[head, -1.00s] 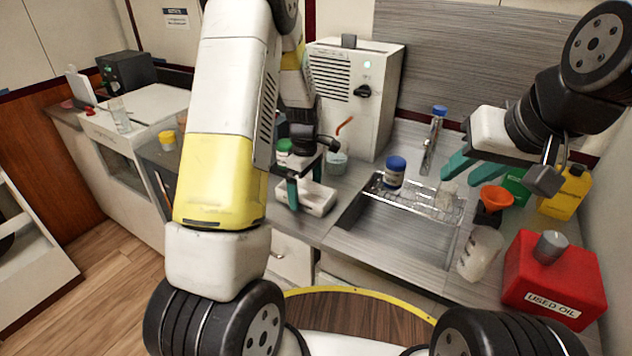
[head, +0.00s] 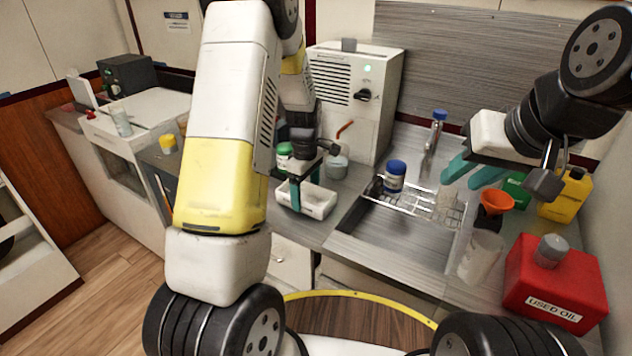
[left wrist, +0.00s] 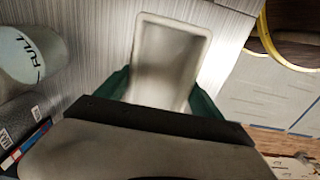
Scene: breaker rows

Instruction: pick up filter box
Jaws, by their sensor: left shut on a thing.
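The filter box is a small white open-topped box (head: 318,203) at the counter's front edge, left of the sink. My left gripper (head: 304,196) reaches down over it, its green fingers shut on the box. In the left wrist view the box (left wrist: 168,58) sits between the two fingers (left wrist: 160,95), and its inside looks empty. I cannot tell whether its base touches the counter. My right gripper (head: 472,172) is open and apparently empty above the right side of the sink.
A blue-capped jar (head: 395,177) stands on the wire rack (head: 412,204) over the sink (head: 385,240). A green-capped jar (head: 284,157) is behind the left gripper. A red used-oil can (head: 555,285), a clear jug (head: 480,256) and an orange funnel (head: 497,201) crowd the right.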

